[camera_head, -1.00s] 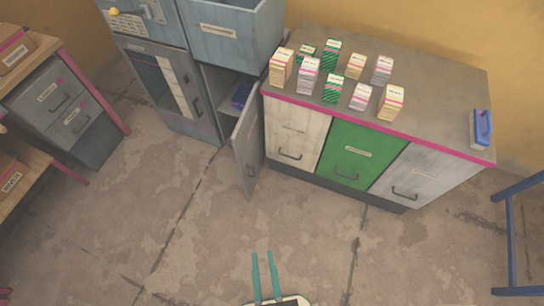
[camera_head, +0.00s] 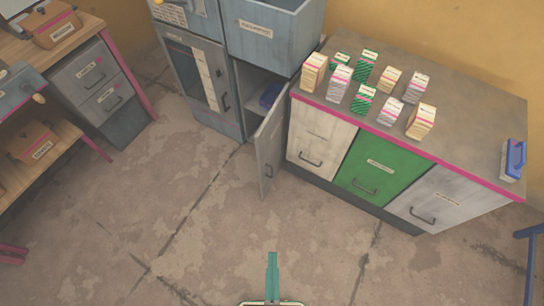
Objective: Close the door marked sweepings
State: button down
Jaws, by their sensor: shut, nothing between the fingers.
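A grey cabinet door (camera_head: 270,148) stands swung open at the lower right of the blue-grey cabinet, beside the white drawer front. No marking on it can be read from here, so I cannot tell that it says sweepings. Its compartment (camera_head: 246,92) is open and holds a blue object (camera_head: 270,95). My gripper (camera_head: 272,256) has teal fingers pressed together, shut and empty. It is over the floor at the bottom of the picture, apart from the door and in front of it.
An open drawer (camera_head: 266,30) juts out above the open compartment. A wooden workbench (camera_head: 88,28) is at left, a blue frame (camera_head: 530,255) lower right. The floor (camera_head: 200,240) between is clear.

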jog(key=w+f+m+t+h, duration=0.1)
jog(key=w+f+m+t, duration=0.1)
jog(key=w+f+m, duration=0.95)
jog(key=w+a+f+m, duration=0.1)
jog(key=w+m, duration=0.1)
jog(key=w, duration=0.8)
jog(key=w+a+f+m+h, duration=0.1)
jog(key=w+f+m, duration=0.1)
jog(key=w, duration=0.9)
jog(key=w+a+f+m+h, duration=0.1)
jog(key=w+m, duration=0.3)
jog(key=w, duration=0.7)
jog(key=shift+w+a+f, duration=0.25)
jog(key=shift+f, duration=0.2)
